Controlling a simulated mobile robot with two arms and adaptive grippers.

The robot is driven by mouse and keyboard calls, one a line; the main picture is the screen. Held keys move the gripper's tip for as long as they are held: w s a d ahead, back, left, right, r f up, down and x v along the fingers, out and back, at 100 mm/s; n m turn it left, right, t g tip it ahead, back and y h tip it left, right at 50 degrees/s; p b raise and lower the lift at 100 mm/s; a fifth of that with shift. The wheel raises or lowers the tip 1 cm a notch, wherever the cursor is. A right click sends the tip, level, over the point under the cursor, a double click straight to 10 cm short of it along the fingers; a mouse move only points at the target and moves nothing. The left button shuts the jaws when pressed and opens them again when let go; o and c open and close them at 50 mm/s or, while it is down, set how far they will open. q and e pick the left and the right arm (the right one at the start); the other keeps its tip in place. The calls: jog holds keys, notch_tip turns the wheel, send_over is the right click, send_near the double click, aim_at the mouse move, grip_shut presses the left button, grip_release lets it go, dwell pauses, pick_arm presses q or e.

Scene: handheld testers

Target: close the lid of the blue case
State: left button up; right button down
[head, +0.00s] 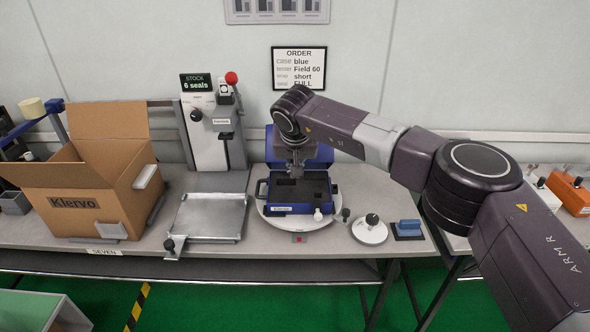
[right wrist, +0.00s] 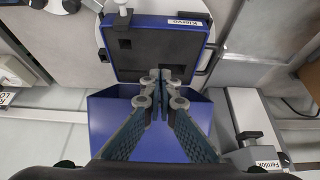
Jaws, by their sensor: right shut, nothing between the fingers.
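The blue case (head: 284,208) sits on a round white turntable (head: 268,222) in the middle of the bench. Its lid (head: 325,157) stands open at the back. The base holds a dark foam insert, also in the right wrist view (right wrist: 150,60), with cut-outs. My right gripper (head: 295,172) is over the back of the case, in front of the lid. In the right wrist view my right gripper (right wrist: 163,78) has its fingertips together and empty, above the insert's edge, with the blue lid (right wrist: 190,150) below and around the fingers. Whether they touch the lid I cannot tell. My left gripper is not in view.
A metal tray (head: 208,216) and a press stand (head: 208,145) are left of the case. An open cardboard box (head: 95,205) stands farther left. A white disc with a black knob (head: 370,231) and a blue block (head: 409,228) are at the right. My right arm spans the right side.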

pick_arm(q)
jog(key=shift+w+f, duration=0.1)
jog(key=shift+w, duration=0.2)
pick_arm(e)
jog(key=shift+s+f, duration=0.25)
jog(key=shift+f, duration=0.15)
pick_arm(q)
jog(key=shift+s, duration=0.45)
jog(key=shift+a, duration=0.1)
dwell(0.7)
